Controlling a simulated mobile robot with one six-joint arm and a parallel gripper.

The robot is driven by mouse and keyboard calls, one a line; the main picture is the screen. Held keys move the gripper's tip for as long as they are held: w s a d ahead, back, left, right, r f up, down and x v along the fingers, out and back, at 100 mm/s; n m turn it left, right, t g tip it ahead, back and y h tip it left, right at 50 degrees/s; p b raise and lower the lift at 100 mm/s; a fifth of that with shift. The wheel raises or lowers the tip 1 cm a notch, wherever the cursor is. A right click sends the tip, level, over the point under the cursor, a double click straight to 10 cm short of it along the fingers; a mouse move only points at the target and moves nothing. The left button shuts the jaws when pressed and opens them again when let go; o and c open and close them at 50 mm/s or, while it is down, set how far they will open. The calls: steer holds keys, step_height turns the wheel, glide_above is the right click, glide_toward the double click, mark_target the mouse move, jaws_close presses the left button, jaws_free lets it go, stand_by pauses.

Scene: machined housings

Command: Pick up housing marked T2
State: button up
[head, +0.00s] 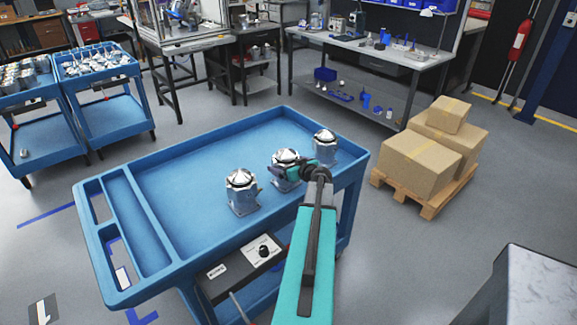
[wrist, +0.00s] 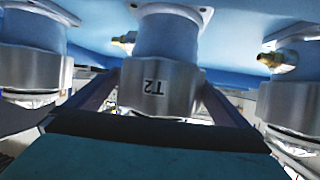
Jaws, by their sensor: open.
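The housing marked T2 (wrist: 158,88) is in the middle of the wrist view, which shows the scene upside down, so its label is inverted. It has a silver metal body, a blue-tinted lower part, a square flange and a brass fitting. In the head view it appears to be the middle housing (head: 286,157) of three on the blue cart, partly hidden by my gripper (head: 289,172). In the wrist view my gripper (wrist: 158,98) is open, with one finger on each side of T2. I cannot tell whether either finger touches it.
One housing (head: 241,190) stands to the left of T2 and another (head: 325,146) to the right, both close by. The blue cart (head: 190,165) has a raised rim and is bare at its left. Boxes on a pallet (head: 430,190) stand beyond its right side.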

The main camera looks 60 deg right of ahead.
mark_target(286, 149)
steer(key=shift+w+d+f, duration=0.15)
steer(key=shift+w, duration=0.1)
stand_by(0.4)
steer(key=c, duration=1.9)
steer(key=shift+r, duration=0.25)
steer(key=shift+r+b, duration=1.35)
steer(key=shift+r, duration=3.5)
